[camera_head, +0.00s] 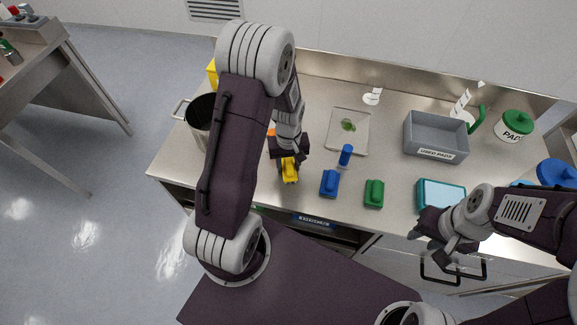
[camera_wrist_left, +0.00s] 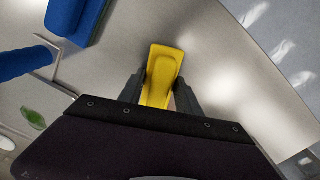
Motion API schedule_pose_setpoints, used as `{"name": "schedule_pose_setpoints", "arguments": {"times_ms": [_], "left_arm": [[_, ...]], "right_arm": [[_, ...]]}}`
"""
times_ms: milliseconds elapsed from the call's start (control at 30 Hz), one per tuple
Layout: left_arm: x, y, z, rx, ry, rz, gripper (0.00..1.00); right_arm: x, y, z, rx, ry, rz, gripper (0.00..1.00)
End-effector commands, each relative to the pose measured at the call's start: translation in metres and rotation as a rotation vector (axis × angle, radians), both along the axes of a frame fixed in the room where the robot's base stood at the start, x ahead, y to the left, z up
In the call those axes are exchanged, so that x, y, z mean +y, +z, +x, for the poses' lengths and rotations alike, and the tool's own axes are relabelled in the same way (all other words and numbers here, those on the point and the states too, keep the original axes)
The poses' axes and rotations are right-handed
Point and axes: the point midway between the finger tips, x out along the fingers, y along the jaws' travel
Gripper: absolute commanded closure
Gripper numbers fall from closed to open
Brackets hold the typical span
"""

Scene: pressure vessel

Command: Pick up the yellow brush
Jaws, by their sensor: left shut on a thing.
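The yellow brush (camera_head: 290,174) is at the left part of the steel counter, near its front edge, in the head view. My left gripper (camera_head: 288,158) is over it and shut on it. In the left wrist view the yellow brush (camera_wrist_left: 163,72) sits between the two dark fingers of my left gripper (camera_wrist_left: 160,88), one on each side. Whether the brush touches the counter I cannot tell. My right gripper (camera_head: 437,238) is at the counter's front right, by the teal-framed tray; its fingers are too unclear to tell open from shut.
A blue brush (camera_head: 329,184) and a green brush (camera_head: 374,194) lie to the right, with an upright blue-handled tool (camera_head: 345,156) behind. A clear tray (camera_head: 334,143), a grey bin (camera_head: 433,152) and a teal-framed tray (camera_head: 421,195) stand on the counter (camera_head: 400,110). A metal pot (camera_head: 198,112) is at left.

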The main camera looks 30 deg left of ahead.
Motion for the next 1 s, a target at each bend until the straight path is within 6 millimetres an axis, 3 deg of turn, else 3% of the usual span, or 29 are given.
{"name": "schedule_pose_setpoints", "arguments": {"times_ms": [233, 433, 800, 1000], "left_arm": [[0.000, 0.009, 0.001, -0.004, 0.000, 0.000, 1.00], [0.000, 0.043, 0.002, -0.007, 0.000, 0.000, 1.00], [-0.052, 0.092, -0.068, -0.005, -0.006, 0.000, 1.00], [-0.067, 0.108, -0.090, -0.001, -0.003, 0.000, 1.00]], "right_arm": [[0.000, -0.001, 0.000, 0.000, 0.000, 0.000, 0.64], [0.000, -0.002, 0.000, 0.000, 0.000, 0.000, 0.64], [0.000, -0.007, 0.000, 0.000, 0.000, 0.000, 0.64], [0.000, -0.007, 0.000, 0.000, 0.000, 0.000, 0.64]]}}
